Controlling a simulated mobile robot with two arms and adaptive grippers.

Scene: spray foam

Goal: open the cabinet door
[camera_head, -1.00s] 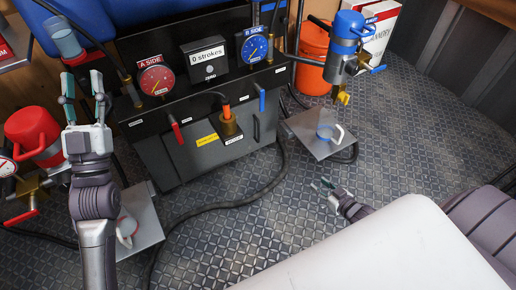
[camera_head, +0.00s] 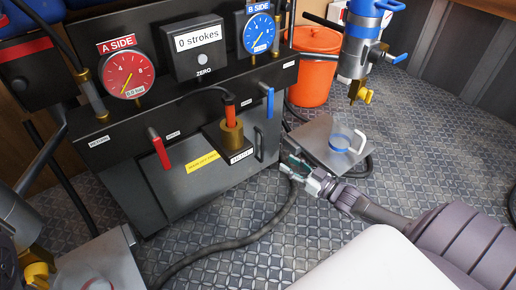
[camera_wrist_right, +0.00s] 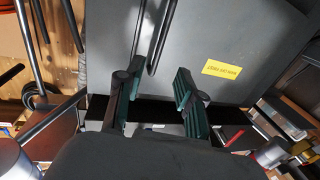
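The cabinet door (camera_head: 205,172) is the dark grey front panel under the machine's ledge, with a yellow label on it. It looks shut. Its black bar handle (camera_head: 259,145) is upright near the door's right edge. My right gripper (camera_head: 294,165) is open and empty, to the right of the handle and apart from it in the head view. In the right wrist view the open fingers (camera_wrist_right: 158,95) point at the grey door (camera_wrist_right: 230,45), and the dark handle (camera_wrist_right: 163,36) appears ahead, between the fingers' lines. My left gripper is out of view.
A black hose (camera_head: 270,222) lies on the floor before the door. A red lever (camera_head: 160,150) and a brass fitting (camera_head: 232,135) project from the ledge above. An orange bucket (camera_head: 314,68) stands behind.

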